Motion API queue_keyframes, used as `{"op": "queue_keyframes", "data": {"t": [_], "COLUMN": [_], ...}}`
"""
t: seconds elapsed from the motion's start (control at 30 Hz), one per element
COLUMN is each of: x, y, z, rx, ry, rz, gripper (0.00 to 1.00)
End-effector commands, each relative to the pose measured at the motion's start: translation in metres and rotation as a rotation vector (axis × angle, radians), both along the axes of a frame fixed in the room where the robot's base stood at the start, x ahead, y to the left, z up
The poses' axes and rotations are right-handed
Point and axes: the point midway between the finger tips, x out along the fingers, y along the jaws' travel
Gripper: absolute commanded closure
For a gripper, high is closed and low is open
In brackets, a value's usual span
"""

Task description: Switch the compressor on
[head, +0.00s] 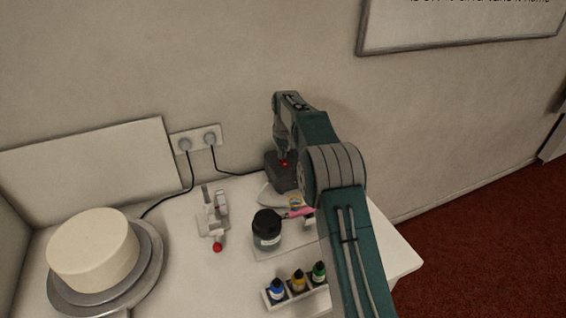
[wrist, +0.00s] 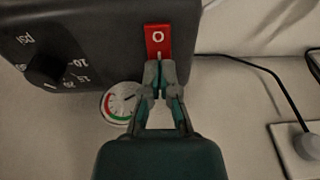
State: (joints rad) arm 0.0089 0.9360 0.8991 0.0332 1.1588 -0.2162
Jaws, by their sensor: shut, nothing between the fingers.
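The compressor (head: 280,174) is a dark grey box at the back of the table by the wall. It fills the upper left of the wrist view (wrist: 100,35). Its red rocker switch (wrist: 158,38) carries a white "O" mark at the visible end. My gripper (wrist: 161,65) is shut and empty, with its fingertips over the lower part of the switch. The tips hide that part, and I cannot tell whether they touch it. In the head view my gripper (head: 282,155) points down at the compressor, where a bit of red shows.
A dark knob (wrist: 46,70) and a round gauge (wrist: 121,102) are on or beside the compressor. A black cord runs to the wall socket (head: 198,140). A dark-lidded jar (head: 267,232), small bottles (head: 298,280), a clamp-like stand (head: 213,215) and a cake (head: 93,250) on a turntable (head: 150,270) stand nearby.

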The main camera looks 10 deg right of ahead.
Motion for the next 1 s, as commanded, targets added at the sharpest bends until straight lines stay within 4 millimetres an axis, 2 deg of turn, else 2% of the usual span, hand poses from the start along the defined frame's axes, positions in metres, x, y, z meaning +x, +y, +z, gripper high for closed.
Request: {"op": "queue_keyframes", "data": {"t": [0.77,1.0], "x": [0.000,0.000], "y": [0.000,0.000], "z": [-0.010,0.001], "rx": [0.000,0.000], "ry": [0.002,0.000], "rz": [0.000,0.000], "gripper": [1.00,1.00]}}
